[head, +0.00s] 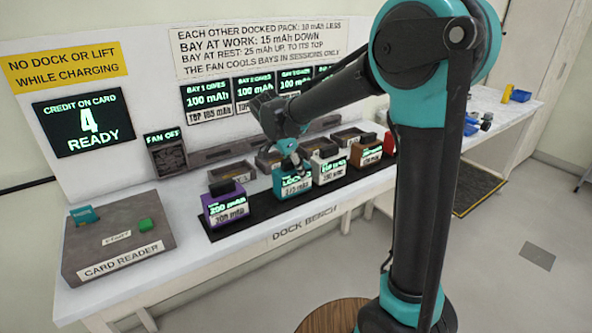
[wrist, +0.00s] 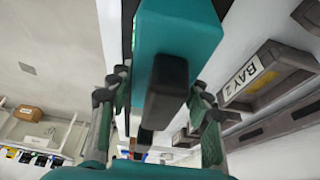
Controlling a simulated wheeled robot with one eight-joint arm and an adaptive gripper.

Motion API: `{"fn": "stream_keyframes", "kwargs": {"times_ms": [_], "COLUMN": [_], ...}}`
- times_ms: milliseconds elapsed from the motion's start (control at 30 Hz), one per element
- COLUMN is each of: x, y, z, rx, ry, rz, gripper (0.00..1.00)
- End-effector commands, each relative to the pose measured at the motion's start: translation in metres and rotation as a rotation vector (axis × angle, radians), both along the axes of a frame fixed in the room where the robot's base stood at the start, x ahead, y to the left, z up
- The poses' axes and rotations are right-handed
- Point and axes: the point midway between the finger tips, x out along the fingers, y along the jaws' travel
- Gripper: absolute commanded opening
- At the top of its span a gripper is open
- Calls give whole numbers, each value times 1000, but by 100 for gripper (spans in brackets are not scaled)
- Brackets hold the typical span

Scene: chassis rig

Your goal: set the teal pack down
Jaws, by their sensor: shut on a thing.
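The teal pack (head: 291,187) has a dark handle and a lit label whose figures I cannot read surely. In the head view it is upright at the black strip (head: 260,214) along the front of the dock bench, between a purple pack and a white pack. I cannot tell whether its base touches the strip. My gripper (head: 291,163) is above it and shut on its handle. In the wrist view the teal pack (wrist: 180,35) and its dark handle (wrist: 166,92) show between the two fingers of my gripper (wrist: 157,95).
The purple pack (head: 226,207) stands left, the white pack (head: 328,170) and a brown pack (head: 366,153) right. Empty-looking bay 2 (wrist: 262,80) lies behind. The card reader (head: 120,243) is at the bench's left end. The credit screen (head: 82,122) reads 4, ready; the fan sign (head: 163,137) reads off.

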Motion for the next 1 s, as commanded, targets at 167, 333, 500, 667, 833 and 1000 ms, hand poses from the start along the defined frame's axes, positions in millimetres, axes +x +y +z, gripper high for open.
{"fn": "stream_keyframes", "kwargs": {"times_ms": [167,333,500,667,833,1000], "x": [0,0,0,0,0,-3], "y": [0,0,0,0,0,4], "z": [-1,-3,-3,-3,-2,10], "rx": [0,0,0,0,0,0], "ry": [0,0,0,0,0,0], "rz": [0,0,0,0,0,1], "gripper": [0,0,67,70,70,70]}}
